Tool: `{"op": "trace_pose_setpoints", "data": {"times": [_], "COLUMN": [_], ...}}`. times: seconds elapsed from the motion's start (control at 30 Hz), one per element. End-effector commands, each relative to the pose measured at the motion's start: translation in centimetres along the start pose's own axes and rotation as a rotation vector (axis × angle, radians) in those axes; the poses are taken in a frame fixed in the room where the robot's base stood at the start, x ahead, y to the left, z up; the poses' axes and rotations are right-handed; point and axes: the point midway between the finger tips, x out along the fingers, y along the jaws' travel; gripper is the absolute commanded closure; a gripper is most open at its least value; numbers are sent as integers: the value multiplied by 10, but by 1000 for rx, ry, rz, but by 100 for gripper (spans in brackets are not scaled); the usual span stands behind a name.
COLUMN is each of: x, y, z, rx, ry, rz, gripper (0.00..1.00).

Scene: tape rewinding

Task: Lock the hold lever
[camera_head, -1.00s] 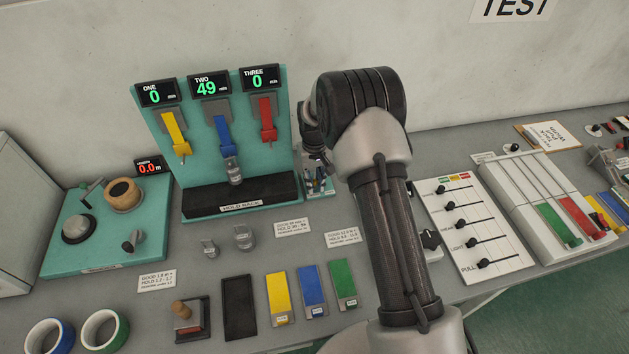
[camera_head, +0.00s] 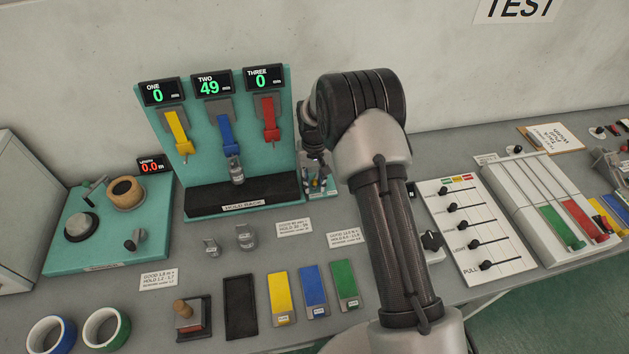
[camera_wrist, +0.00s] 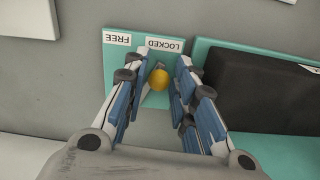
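The hold lever (camera_wrist: 159,79), with a round yellow knob, stands on a small teal plate (camera_wrist: 117,58) marked FREE and LOCKED. In the wrist view, where the labels appear upside down, the knob is just below the LOCKED label. My gripper (camera_wrist: 164,72) is over this plate with its blue-padded fingers apart, one on each side of the knob. A narrow gap shows beside the knob; I cannot tell whether either finger touches it. In the head view the lever is largely hidden behind my gripper (camera_head: 317,180).
The teal hold rack (camera_head: 207,155) with a black pad stands close to the left of the lever plate. Its displays read 0, 49 and 0. Small weights (camera_head: 246,237) and paper cards (camera_head: 294,226) lie in front. A slider panel (camera_head: 467,230) is to the right.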

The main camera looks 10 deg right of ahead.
Motion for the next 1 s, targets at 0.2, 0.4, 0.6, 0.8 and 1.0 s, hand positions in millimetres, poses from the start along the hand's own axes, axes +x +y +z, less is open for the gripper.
{"op": "trace_pose_setpoints", "data": {"times": [0.2, 0.4, 0.6, 0.8, 1.0], "x": [0, 0, -17, -59, -97], "y": [0, 0, 0, 0, 0], "z": [0, 1, 0, -1, 0], "rx": [-1, -1, -1, -1, -1], "ry": [-2, -2, 2, 3, 1], "rz": [0, 1, 0, 0, 0], "gripper": [63, 63, 63, 63, 63]}}
